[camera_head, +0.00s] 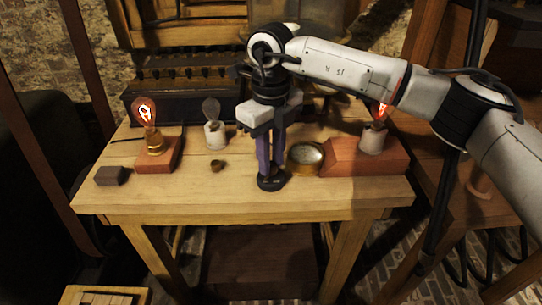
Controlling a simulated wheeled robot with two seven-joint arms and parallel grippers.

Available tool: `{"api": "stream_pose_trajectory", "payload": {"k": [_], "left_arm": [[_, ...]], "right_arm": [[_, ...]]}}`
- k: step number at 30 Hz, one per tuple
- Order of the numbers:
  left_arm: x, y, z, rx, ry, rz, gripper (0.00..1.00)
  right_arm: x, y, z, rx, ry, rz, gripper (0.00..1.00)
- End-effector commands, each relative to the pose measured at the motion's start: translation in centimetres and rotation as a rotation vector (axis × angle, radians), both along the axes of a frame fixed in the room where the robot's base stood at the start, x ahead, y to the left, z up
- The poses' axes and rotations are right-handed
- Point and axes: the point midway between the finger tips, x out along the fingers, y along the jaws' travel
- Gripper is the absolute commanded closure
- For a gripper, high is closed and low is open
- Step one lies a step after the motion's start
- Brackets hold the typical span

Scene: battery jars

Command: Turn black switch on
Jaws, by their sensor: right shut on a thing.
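The black switch (271,184) is a small dark round piece on the wooden table, near its front edge and middle. My right gripper (270,169) points straight down onto it, with its bluish fingers shut on its upper part. The fingers hide most of the switch's top, so its on or off position cannot be told. My left gripper is not in view.
A glowing bulb (146,110) stands on a reddish block at the left. An unlit bulb (211,109) is beside it. Another glowing bulb (380,112) is at the right. A round brass dial (307,154) lies close right of my gripper. A dark block (111,175) sits front left.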

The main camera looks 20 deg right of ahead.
Motion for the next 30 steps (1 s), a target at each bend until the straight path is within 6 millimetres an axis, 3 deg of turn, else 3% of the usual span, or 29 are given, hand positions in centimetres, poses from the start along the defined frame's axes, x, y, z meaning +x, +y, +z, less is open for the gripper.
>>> {"api": "stream_pose_trajectory", "payload": {"k": [22,23,24,26,30], "left_arm": [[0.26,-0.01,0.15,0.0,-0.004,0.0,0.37],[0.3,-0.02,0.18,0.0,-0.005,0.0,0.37],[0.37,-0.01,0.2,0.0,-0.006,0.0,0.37],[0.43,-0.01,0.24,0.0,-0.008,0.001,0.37],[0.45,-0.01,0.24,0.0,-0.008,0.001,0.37]], "right_arm": [[0.07,-0.01,0.12,0.001,-0.003,-0.084,1.0],[0.07,-0.01,0.12,0.001,-0.003,-0.084,0.72],[0.07,-0.01,0.12,0.001,-0.003,-0.084,0.66],[0.06,-0.01,0.1,0.001,-0.002,-0.083,0.59],[0.04,-0.01,0.07,0.0,-0.001,-0.082,0.59]]}}
